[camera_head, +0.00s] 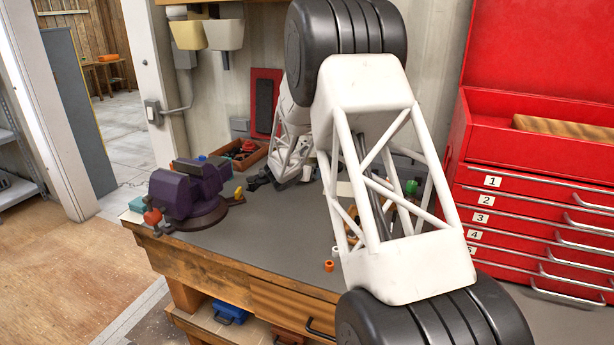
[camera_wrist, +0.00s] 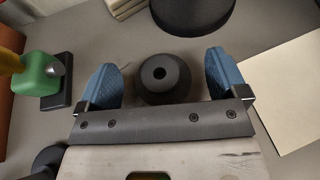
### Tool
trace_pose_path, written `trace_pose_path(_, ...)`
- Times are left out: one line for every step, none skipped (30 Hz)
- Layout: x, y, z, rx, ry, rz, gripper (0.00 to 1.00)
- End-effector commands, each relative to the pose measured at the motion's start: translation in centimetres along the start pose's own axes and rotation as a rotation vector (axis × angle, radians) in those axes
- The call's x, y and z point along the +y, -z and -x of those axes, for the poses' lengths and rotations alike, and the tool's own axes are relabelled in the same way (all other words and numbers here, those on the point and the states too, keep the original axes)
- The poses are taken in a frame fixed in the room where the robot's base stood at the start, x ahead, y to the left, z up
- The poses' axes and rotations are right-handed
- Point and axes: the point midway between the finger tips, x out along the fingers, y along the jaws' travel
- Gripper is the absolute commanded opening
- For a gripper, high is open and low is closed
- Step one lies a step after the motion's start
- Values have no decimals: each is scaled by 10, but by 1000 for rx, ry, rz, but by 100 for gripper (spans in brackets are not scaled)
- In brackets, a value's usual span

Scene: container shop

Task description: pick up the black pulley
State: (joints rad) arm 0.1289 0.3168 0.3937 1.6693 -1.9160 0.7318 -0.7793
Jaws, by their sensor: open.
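The black pulley (camera_wrist: 164,84) is a dark round piece with a small hole in its middle, seen in the wrist view. My gripper (camera_wrist: 160,64) is open, with one blue-padded finger to the left of the pulley and one to the right. There is a gap between the pulley and each finger. The gripper's front bar hides the pulley's near edge. In the head view my white arm reaches over the grey workbench (camera_head: 250,240), and I cannot make out the pulley there.
A larger dark round object (camera_wrist: 193,14) stands just beyond the pulley. A green object (camera_wrist: 38,76) is at left, and a pale flat sheet (camera_wrist: 290,95) lies at right. In the head view, a purple vise (camera_head: 185,192) stands at left and a red tool chest (camera_head: 530,215) at right.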

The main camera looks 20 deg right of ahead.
Motion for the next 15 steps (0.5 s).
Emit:
trace_pose_path(0, 0, 0, 0, 0, 0, 92)
trace_pose_path(0, 0, 0, 0, 0, 0, 92)
trace_pose_path(0, 0, 0, 0, 0, 0, 92)
trace_pose_path(0, 0, 0, 0, 0, 0, 92)
trace_pose_path(0, 0, 0, 0, 0, 0, 92)
trace_pose_path(0, 0, 0, 0, 0, 0, 92)
trace_pose_path(0, 0, 0, 0, 0, 0, 92)
trace_pose_path(0, 0, 0, 0, 0, 0, 92)
trace_pose_path(0, 0, 0, 0, 0, 0, 92)
trace_pose_path(0, 0, 0, 0, 0, 0, 92)
trace_pose_path(0, 0, 0, 0, 0, 0, 92)
trace_pose_path(0, 0, 0, 0, 0, 0, 92)
trace_pose_path(0, 0, 0, 0, 0, 0, 92)
trace_pose_path(0, 0, 0, 0, 0, 0, 92)
trace_pose_path(0, 0, 0, 0, 0, 0, 87)
